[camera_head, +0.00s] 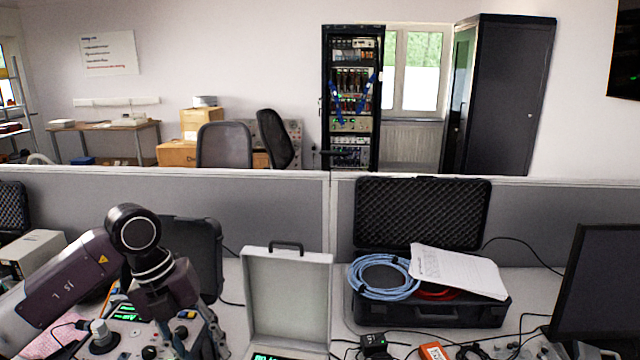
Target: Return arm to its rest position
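My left arm (75,280) comes in from the left in the head view and bends down at a dark joint. My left gripper (198,345) points down at the front left of the desk, over or beside a control panel (130,345) with knobs and a green display. Its fingers look spread apart, with no object seen between them. The fingertips are close to the bottom edge of the picture, and I cannot tell whether they touch the panel. My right arm and gripper are not in view.
An open light case (288,300) stands right of the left gripper. An open black case (425,315) holds blue cable (383,292) and papers (457,270). A monitor (597,285) is at right. Loose cables lie in front. A grey partition (270,205) runs behind the desk.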

